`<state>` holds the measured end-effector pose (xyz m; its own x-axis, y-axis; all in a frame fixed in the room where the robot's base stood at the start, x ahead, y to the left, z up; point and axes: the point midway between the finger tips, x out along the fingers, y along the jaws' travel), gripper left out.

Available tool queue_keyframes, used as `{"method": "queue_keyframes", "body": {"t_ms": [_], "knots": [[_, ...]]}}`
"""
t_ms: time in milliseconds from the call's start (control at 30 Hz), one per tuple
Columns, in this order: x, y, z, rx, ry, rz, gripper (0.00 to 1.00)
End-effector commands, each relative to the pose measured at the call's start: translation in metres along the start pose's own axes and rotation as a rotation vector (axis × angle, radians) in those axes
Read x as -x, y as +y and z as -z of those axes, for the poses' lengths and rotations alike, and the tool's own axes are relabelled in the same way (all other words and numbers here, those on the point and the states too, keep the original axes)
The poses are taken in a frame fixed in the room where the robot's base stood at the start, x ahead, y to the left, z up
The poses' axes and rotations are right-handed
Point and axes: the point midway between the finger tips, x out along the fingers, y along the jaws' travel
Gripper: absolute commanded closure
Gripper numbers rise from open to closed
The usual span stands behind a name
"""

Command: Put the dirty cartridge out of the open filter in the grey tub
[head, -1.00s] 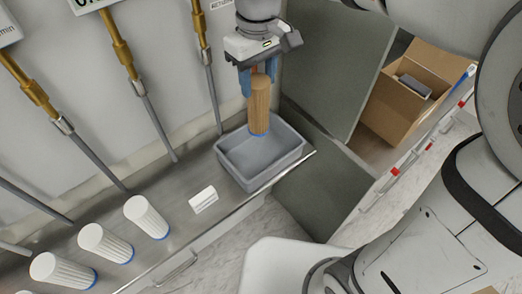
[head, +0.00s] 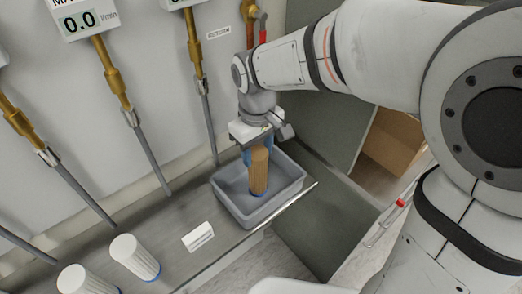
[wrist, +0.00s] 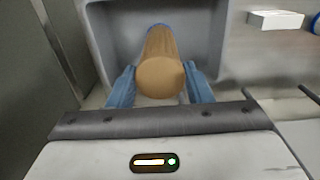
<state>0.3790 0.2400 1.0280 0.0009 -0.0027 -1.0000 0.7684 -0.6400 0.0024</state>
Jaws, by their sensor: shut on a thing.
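The dirty cartridge (head: 259,172) is a brown, ribbed cylinder with a blue lower end. My gripper (head: 258,150) is shut on its upper part and holds it upright, with its lower part inside the grey tub (head: 236,214). I cannot tell if its lower end touches the tub floor. In the wrist view the cartridge (wrist: 161,75) stands between my blue fingers (wrist: 160,85), and the tub (wrist: 110,38) surrounds its far end. No other thing shows inside the tub. The open filter is not recognisable in these frames.
White clean cartridges (head: 135,257) stand on the steel counter to the left. Pipes (head: 146,148) with brass fittings run down the wall behind. A cardboard box (head: 394,140) is at the right, past a grey panel.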

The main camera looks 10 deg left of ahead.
Motion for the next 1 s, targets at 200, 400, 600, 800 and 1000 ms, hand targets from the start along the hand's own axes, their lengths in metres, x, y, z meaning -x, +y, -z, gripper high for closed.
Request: {"method": "queue_keyframes", "body": {"t_ms": [200, 400, 600, 800, 1000], "knots": [[-0.0028, -0.0002, 0.0003, 0.001, 0.002, 0.0, 0.97], [-0.0074, -0.0004, 0.0003, 0.001, 0.001, 0.0, 0.97], [-0.0062, -0.0006, 0.0003, 0.001, 0.001, 0.0, 0.39], [-0.0061, -0.0008, 0.0003, 0.002, 0.001, 0.0, 0.33], [0.0, -0.0009, 0.0005, 0.002, 0.001, 0.0, 0.33]]}}
